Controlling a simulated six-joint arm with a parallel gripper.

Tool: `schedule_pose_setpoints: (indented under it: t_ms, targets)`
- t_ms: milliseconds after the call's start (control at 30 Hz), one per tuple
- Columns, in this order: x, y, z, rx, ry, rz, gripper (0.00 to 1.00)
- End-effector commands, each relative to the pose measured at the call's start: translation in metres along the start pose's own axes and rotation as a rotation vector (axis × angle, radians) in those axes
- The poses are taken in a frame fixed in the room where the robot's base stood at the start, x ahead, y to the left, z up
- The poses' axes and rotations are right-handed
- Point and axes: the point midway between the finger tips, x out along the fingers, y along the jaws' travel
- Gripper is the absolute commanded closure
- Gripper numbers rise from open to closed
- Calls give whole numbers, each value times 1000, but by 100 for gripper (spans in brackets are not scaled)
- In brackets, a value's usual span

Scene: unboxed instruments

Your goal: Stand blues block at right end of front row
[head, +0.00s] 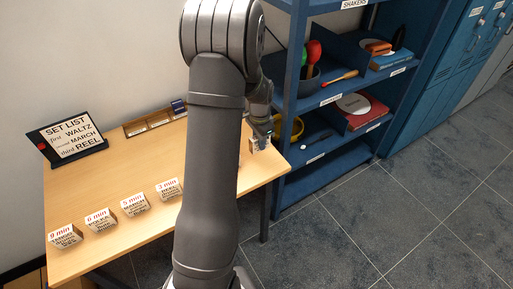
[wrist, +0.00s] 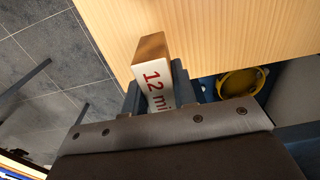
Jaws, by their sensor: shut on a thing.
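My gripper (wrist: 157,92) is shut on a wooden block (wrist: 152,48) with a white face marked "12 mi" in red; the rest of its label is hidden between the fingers. In the head view the held block (head: 255,146) shows small near the table's right edge; whether it touches the table I cannot tell. A front row of white-faced blocks stands along the table's front: 9 min (head: 65,237), 6 min (head: 101,220), 5 min (head: 134,204) and 3 min (head: 168,188) at its visible right end. My arm hides the table right of it.
A set list board (head: 75,142) stands at the back left of the table (head: 125,170), with a wooden tray (head: 150,122) at the back. A blue shelf (head: 318,103) with instruments stands to the right. A yellow ring-shaped thing (wrist: 240,83) lies beyond the table edge.

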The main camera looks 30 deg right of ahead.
Motion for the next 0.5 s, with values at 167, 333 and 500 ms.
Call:
schedule_pose_setpoints:
  t_ms: [167,333,500]
  targets:
    - [9,-12,4,0,0,1,98]
    - [26,-12,5,1,-2,2,98]
    - [48,-12,5,1,-1,1,98]
